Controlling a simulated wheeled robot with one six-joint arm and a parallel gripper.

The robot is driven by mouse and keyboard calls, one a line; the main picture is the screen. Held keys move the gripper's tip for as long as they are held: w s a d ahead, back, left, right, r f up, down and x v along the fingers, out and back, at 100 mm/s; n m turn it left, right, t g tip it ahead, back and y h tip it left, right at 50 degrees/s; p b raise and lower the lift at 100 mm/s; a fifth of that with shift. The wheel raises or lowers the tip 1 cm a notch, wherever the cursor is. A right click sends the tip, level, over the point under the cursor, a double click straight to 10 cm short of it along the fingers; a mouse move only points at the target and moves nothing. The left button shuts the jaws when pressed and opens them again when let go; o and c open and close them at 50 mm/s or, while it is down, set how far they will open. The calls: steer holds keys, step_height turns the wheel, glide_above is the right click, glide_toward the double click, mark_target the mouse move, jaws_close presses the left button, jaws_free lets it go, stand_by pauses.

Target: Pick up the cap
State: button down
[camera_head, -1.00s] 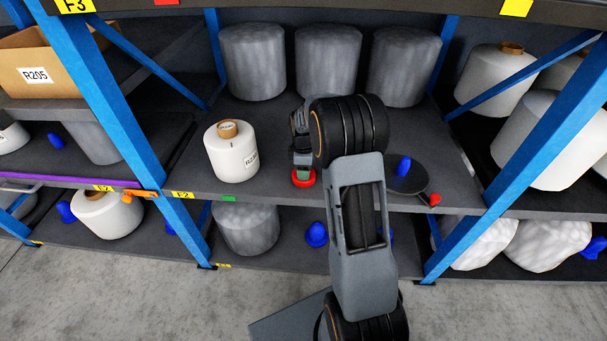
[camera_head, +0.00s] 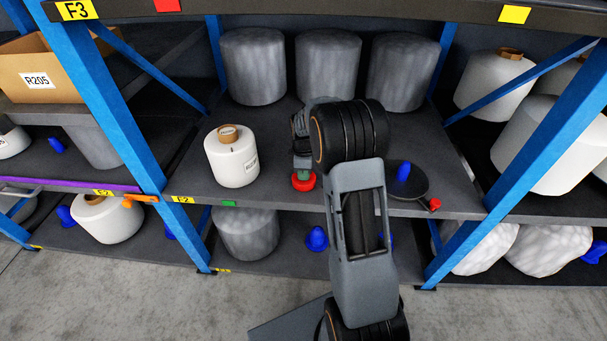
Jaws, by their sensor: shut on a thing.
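A red cap (camera_head: 304,182) is near the front of the middle shelf (camera_head: 270,193), right of a white bobbin. My gripper (camera_head: 303,171) comes down on it from above and is shut on it. The fingers are small and partly hidden by my wrist, so the exact grip does not show. I cannot tell whether the cap touches the shelf.
A white labelled bobbin (camera_head: 232,158) stands to the left. A dark round plate (camera_head: 414,187) with a blue cone (camera_head: 403,173) and a red knob (camera_head: 435,204) lies to the right. Grey bobbins (camera_head: 328,66) line the back. Blue posts (camera_head: 112,110) flank the bay.

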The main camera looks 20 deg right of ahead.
step_height(320, 180, up, 2)
steer(key=shift+r, duration=0.2)
steer(key=s+a+r+p, duration=0.2)
steer(key=s+a+r, duration=0.6)
steer(key=s+r, duration=0.2)
steer(key=shift+s+a, duration=0.35)
steer(key=shift+s, duration=0.15)
